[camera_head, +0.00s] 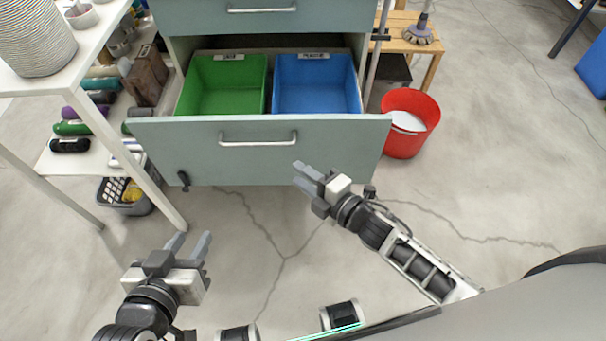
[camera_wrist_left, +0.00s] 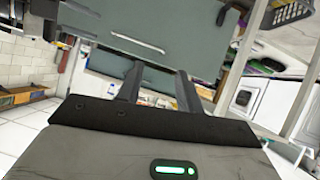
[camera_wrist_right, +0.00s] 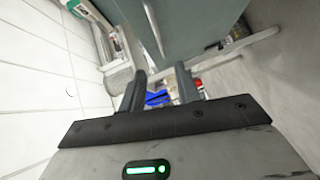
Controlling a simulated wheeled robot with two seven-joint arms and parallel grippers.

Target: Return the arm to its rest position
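My left gripper (camera_head: 188,246) is in the lower left of the head view, above the floor, with its two fingers apart and nothing between them. Its parted fingers also show in the left wrist view (camera_wrist_left: 157,88). My right gripper (camera_head: 303,178) is in front of the open drawer (camera_head: 180,150), near the lower edge of its front and right of its handle. Its fingers are apart and empty, as the right wrist view (camera_wrist_right: 160,88) shows. I cannot tell from the head view how far the right fingertips are from the drawer front.
The drawer holds a green bin (camera_head: 228,88) and a blue bin (camera_head: 316,88). A white shelf rack (camera_head: 70,160) with several items stands at the left. A red bucket (camera_head: 405,140) stands right of the drawer. The floor (camera_head: 270,240) between my grippers is clear.

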